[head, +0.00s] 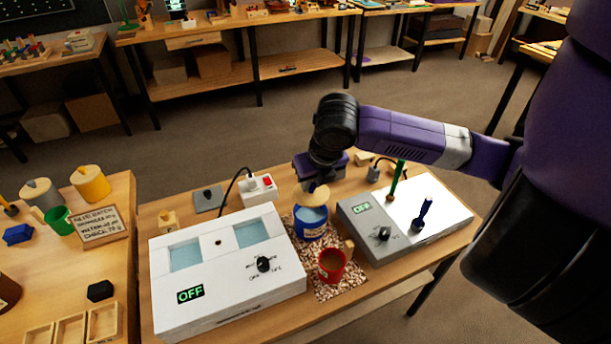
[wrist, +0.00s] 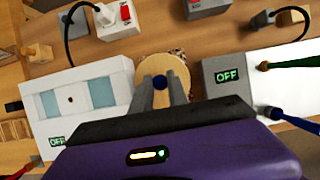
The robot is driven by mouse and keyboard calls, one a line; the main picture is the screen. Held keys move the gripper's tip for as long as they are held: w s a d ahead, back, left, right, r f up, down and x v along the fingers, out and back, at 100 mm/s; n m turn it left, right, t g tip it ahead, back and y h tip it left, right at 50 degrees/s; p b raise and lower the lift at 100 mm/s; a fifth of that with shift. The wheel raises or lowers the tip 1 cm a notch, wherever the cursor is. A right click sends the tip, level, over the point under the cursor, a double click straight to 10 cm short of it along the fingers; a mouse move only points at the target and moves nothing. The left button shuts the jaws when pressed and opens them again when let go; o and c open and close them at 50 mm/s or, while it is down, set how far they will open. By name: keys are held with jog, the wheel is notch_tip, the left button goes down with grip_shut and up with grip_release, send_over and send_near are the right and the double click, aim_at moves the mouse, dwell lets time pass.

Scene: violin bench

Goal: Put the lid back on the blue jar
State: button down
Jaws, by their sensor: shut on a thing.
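The blue jar (head: 309,231) stands upright on a speckled mat between two boxes in the head view. Its mouth is uncovered at the front and light blue shows inside. My gripper (wrist: 160,84) is shut on the blue knob of a round wooden lid (wrist: 148,68). In the head view the lid (head: 315,196) is over the back of the jar's mouth and looks a little above the rim; whether it touches cannot be told. In the wrist view the lid and my fingers hide the jar.
A white box (head: 218,296) with an OFF display stands left of the jar, and a grey box (head: 366,243) with brushes on its white top stands right. A red pot (head: 332,266) stands close in front on the speckled mat (head: 325,291). A power strip (head: 259,189) lies behind.

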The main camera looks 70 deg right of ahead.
aim_at(313, 195)
jog(key=shift+f+b, duration=2.3)
jog(key=shift+f, duration=0.85)
jog(key=shift+r, duration=0.1)
jog(key=shift+f+b, duration=0.2)
jog(key=shift+b, duration=0.4)
dwell(0.4)
jog(key=c, duration=1.2)
grip_release()
jog(key=shift+o, duration=0.4)
jog(key=o, duration=0.4)
